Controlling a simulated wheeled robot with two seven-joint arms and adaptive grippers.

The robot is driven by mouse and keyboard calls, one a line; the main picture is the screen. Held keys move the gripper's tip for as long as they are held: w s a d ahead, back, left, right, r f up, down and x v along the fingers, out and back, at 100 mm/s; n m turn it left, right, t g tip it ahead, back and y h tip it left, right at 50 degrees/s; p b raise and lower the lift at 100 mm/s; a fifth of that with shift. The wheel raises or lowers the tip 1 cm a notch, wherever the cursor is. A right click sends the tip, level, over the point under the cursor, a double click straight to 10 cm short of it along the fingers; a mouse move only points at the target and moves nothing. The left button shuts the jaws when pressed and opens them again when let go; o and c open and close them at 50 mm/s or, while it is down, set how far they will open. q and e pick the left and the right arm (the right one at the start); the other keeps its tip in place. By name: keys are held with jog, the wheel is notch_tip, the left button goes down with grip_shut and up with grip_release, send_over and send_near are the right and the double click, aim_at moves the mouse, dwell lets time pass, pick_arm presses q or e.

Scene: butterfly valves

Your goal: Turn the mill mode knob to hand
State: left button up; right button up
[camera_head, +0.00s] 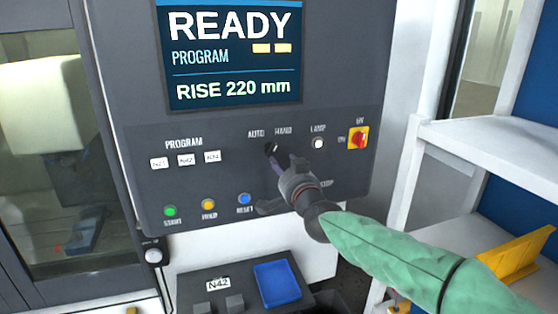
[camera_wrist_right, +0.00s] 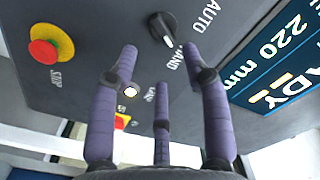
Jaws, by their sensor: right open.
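The mill mode knob (camera_head: 271,148) is a small black dial below the AUTO and HAND labels on the grey panel. In the right wrist view the knob (camera_wrist_right: 160,22) stands just beyond my fingertips, with its white mark on the side toward HAND. My right gripper (camera_head: 277,178) is in front of the panel, just below and right of the knob. In the right wrist view my gripper (camera_wrist_right: 160,60) has its purple fingers spread, with nothing between them. The fingers look apart from the knob. My left gripper is not in view.
A white lamp button (camera_head: 318,143) and a red-on-yellow switch (camera_head: 358,138) are right of the knob. A red stop button (camera_wrist_right: 43,53) shows in the wrist view. The display (camera_head: 230,50) is above; coloured buttons are below. White shelving (camera_head: 480,135) stands at right.

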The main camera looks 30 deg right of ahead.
jog(key=shift+v, duration=2.15)
